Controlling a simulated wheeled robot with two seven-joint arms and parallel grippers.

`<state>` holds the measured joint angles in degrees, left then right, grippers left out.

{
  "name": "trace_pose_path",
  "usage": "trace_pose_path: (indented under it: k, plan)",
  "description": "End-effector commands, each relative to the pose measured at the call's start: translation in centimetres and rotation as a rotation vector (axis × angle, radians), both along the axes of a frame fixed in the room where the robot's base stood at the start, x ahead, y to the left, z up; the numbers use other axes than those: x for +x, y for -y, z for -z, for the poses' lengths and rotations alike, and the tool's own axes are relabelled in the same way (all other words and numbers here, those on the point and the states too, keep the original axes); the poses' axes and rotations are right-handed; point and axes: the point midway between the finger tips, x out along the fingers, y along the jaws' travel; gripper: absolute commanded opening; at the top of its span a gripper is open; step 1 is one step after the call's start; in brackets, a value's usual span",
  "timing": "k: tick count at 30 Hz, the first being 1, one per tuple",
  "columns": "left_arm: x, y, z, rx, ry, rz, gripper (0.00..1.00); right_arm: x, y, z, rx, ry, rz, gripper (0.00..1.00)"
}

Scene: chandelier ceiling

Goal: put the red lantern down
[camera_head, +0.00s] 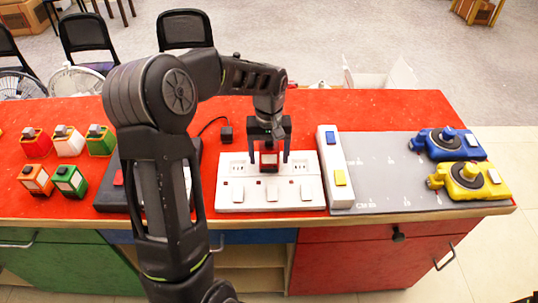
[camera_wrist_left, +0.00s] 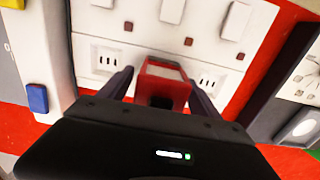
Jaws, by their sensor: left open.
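A small red lantern (camera_head: 269,160) with a pale face sits on the white socket panel (camera_head: 232,196) in the head view. It also shows in the wrist view (camera_wrist_left: 163,72), with a dark part towards me. My left gripper (camera_head: 269,155) is above the panel, pointing down, with its fingers apart on either side of the lantern. In the wrist view gaps show between the lantern and the fingers (camera_wrist_left: 160,88). The lantern's underside is hidden, so I cannot tell whether it rests flat. My right gripper is out of view.
Several lantern-like blocks stand on the red counter at left, including another red one (camera_head: 35,142). A white strip with blue and yellow buttons (camera_head: 336,168) is right of the panel. A blue device (camera_head: 445,143) and yellow device (camera_head: 468,180) sit on a grey mat (camera_head: 385,170).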

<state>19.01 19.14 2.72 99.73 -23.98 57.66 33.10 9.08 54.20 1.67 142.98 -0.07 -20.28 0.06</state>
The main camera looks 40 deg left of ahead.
Motion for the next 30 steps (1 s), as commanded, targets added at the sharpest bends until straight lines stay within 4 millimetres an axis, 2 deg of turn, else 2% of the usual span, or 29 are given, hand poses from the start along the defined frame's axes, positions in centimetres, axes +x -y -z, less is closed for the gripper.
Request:
trace_pose_path:
  k: [5, 12, 18, 23, 30]
  plan:
    - [0.1, -0.1, -2.4, 0.002, 0.005, 0.000, 0.73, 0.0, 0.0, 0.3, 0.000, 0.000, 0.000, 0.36]
    - [0.2, 0.0, -7.4, 0.002, 0.007, 0.000, 0.73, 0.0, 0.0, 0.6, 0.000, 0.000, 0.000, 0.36]
    - [0.1, 0.0, -10.7, 0.001, 0.004, 0.000, 0.73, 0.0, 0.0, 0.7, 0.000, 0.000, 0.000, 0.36]
    - [0.0, 0.0, -11.8, 0.000, 0.002, 0.000, 0.73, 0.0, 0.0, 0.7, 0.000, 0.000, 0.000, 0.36]
    - [0.0, 0.0, -11.9, 0.000, 0.001, 0.000, 0.73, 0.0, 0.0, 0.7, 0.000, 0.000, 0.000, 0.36]
